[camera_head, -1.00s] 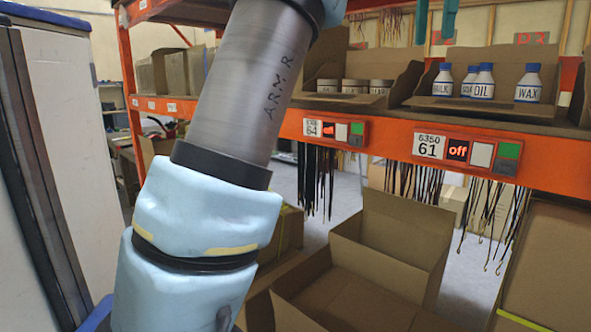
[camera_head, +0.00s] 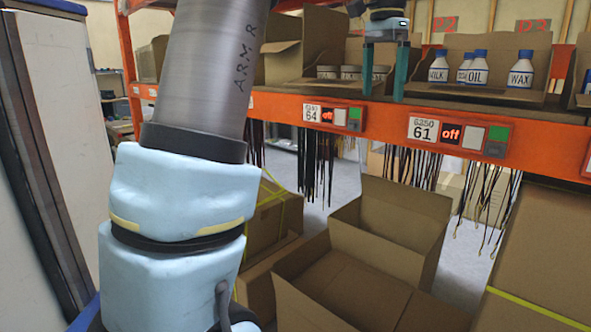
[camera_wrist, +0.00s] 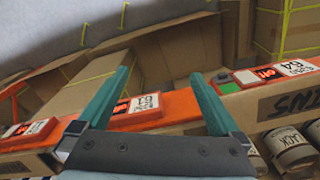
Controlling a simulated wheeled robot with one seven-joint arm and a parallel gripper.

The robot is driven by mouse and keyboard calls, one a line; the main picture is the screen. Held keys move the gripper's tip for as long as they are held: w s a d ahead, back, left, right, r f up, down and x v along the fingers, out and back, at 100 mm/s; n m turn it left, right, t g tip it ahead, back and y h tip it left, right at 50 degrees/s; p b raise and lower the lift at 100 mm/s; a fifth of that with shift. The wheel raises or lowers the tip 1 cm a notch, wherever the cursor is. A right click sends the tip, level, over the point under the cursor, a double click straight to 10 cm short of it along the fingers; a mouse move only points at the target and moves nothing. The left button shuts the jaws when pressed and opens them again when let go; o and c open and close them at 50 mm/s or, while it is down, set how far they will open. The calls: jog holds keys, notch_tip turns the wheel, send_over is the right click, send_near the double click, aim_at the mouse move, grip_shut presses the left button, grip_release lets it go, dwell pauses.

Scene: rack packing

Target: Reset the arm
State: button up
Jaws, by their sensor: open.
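My gripper (camera_head: 384,72) shows in the head view at the upper middle, in front of the orange shelf, with its two teal fingers pointing down. It is open, with nothing between the fingers. In the wrist view, my gripper (camera_wrist: 158,105) has its fingers spread apart over the orange shelf edge (camera_wrist: 160,112). My arm crosses the left part of the head view, upright and slightly tilted.
The orange shelf beam (camera_head: 270,108) carries boxes with white bottles (camera_head: 478,68) and small jars (camera_head: 350,73). Labels 64 (camera_head: 332,116) and 61 (camera_head: 458,134) are on its front. Open cardboard boxes (camera_head: 392,222) stand below. Black cords hang under the beam.

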jog(key=s+a+f+n, duration=0.2)
jog(key=a+f+n, duration=0.2)
jog(key=a+f, duration=0.65)
jog(key=s+a+f+n, duration=0.2)
jog(key=a+f+n, duration=0.45)
jog(key=f, duration=0.65)
jog(key=s+a+f+n+t, duration=0.1)
jog(key=s+a+f, duration=0.5)
jog(key=s+a, duration=0.1)
jog(key=shift+s+a+f, duration=0.15)
jog(key=shift+s+f, duration=0.1)
jog(key=shift+s, duration=0.15)
